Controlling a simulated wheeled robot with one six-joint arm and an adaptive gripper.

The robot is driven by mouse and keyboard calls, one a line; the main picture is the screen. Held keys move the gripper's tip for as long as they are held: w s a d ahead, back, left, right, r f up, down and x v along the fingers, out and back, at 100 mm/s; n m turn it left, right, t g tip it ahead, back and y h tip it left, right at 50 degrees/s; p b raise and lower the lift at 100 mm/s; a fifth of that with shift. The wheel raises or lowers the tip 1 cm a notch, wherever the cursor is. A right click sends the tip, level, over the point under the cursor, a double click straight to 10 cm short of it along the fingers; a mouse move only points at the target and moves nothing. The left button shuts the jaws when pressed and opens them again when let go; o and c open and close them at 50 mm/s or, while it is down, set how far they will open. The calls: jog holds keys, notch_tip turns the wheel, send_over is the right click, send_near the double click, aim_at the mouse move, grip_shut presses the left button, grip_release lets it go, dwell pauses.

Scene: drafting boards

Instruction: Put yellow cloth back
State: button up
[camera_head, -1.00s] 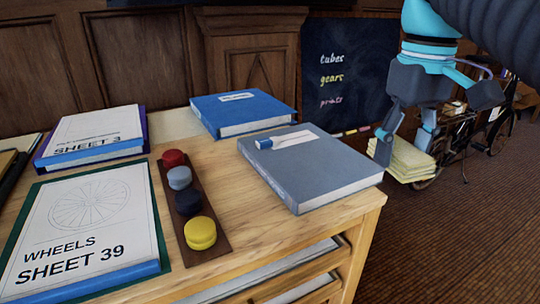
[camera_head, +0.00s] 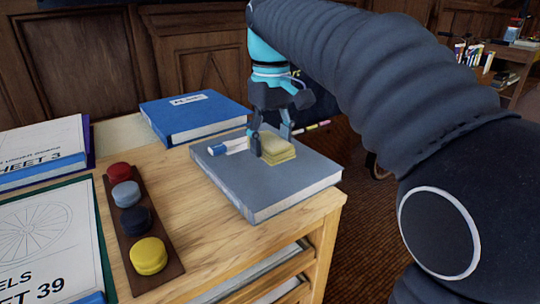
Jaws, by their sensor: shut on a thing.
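Part of the label is hidden behind the fingers.
A blue binder (camera_head: 193,115) lies behind the grey book. To the left, a dark tray (camera_head: 167,281) holds several round coloured pieces, beside binders with the WHEELS sheet (camera_head: 45,235) and another sheet. A blackboard stands behind my gripper. My arm covers the right side.

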aim_at(269, 170)
jog(key=shift+w+a+f, duration=0.2)
jog(key=shift+w+f, duration=0.2)
jog(key=shift+w, duration=0.25)
jog(key=shift+f+b, duration=0.3)
jog(key=shift+f, duration=1.7)
jog(key=shift+f, duration=0.15)
jog(key=o, duration=1)
notch_tip(269, 170, up, 12)
jog(key=shift+r+p, duration=0.2)
jog(key=shift+p, duration=0.55)
